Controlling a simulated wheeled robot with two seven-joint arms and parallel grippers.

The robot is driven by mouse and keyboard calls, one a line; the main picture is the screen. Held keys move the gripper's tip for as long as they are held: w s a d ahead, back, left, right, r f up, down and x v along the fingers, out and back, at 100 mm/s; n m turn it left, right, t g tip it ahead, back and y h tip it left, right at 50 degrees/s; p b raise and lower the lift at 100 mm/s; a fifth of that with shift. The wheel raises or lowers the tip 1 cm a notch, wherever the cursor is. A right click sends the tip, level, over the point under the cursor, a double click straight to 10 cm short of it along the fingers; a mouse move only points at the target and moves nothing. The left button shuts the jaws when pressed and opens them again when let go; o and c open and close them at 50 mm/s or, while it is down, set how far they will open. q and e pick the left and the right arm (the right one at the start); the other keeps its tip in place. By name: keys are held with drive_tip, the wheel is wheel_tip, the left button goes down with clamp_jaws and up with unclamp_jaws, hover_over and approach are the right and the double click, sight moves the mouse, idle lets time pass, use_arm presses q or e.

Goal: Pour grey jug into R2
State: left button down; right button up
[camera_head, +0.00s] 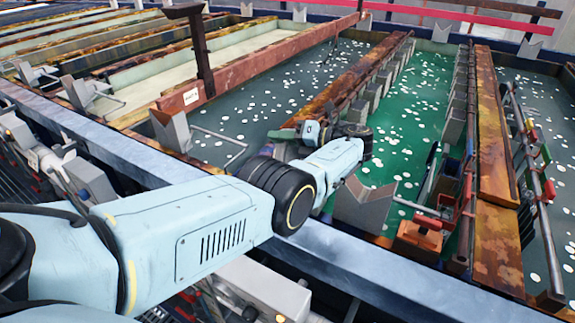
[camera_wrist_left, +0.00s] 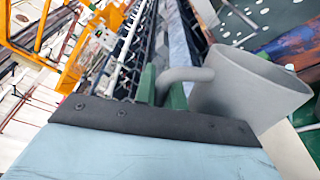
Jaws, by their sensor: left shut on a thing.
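The grey jug (camera_wrist_left: 245,88) shows large in the left wrist view, with its wide mouth toward the right and its handle (camera_wrist_left: 185,75) toward the left. My left gripper (camera_wrist_left: 164,90) has its green fingers shut on the handle. In the head view my left arm reaches in from the lower left, and the gripper (camera_head: 288,136) is over the near end of the tanks. The jug is mostly or wholly hidden there. I cannot tell its exact tilt or what is inside. No R2 marking is readable. My right gripper is not in view.
A grey-blue tank (camera_head: 262,92) and a green tank (camera_head: 412,105) hold liquid with white specks. Rusty beams (camera_head: 492,125) run between tanks. A dark post (camera_head: 200,52) stands at left. A grey V-shaped bracket (camera_head: 364,205) and a blue-grey front rail (camera_head: 370,262) lie near the arm.

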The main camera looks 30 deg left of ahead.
use_arm(q)
drive_tip(key=shift+w+a+m+b, duration=0.15)
drive_tip(key=shift+w+m+b, duration=0.25)
drive_tip(key=shift+b, duration=0.55)
idle(0.8)
drive_tip(key=shift+w+a+f+m+b, duration=0.1)
drive_tip(key=shift+w+f+m+b, duration=0.3)
drive_tip(key=shift+b, duration=1.45)
drive_tip(key=shift+w+a+f+m+g+h+b, duration=0.2)
drive_tip(key=shift+w+m+g+h+b, duration=0.15)
drive_tip(key=shift+b, duration=2.75)
drive_tip(key=shift+r, duration=0.1)
